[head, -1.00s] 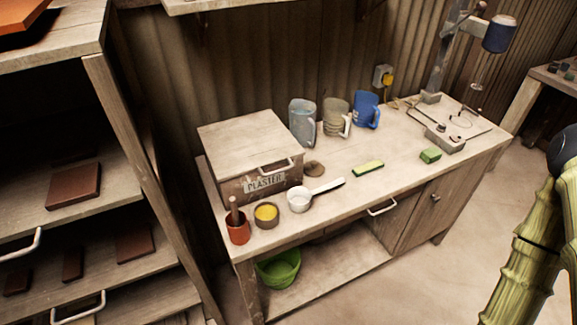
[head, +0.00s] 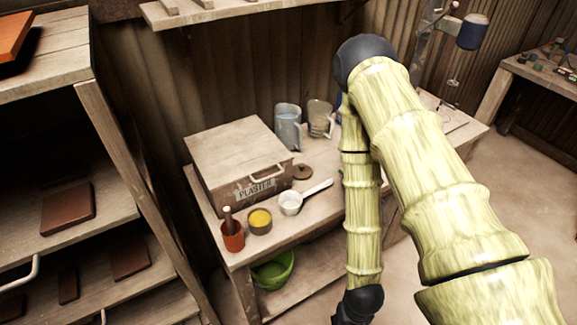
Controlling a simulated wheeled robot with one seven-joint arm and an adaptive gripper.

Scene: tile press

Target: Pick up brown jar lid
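A flat round brown lid (head: 302,172) lies on the wooden workbench, just right of the plaster box and behind the white scoop. It is in plain view in the head view. My arm reaches in from the right and bends over the bench's right half, well to the right of the lid. My gripper is not visible; the arm's lower end runs down in front of the bench and its dark joint is at the bottom. Nothing touches the lid except the bench top.
The plaster box (head: 235,160) stands left of the lid. A white scoop (head: 293,202), a yellow-filled bowl (head: 259,221) and a red cup (head: 232,236) are in front. A clear jug (head: 287,127) and a ribbed jug (head: 319,118) stand behind. A shelf rack (head: 110,130) is at left.

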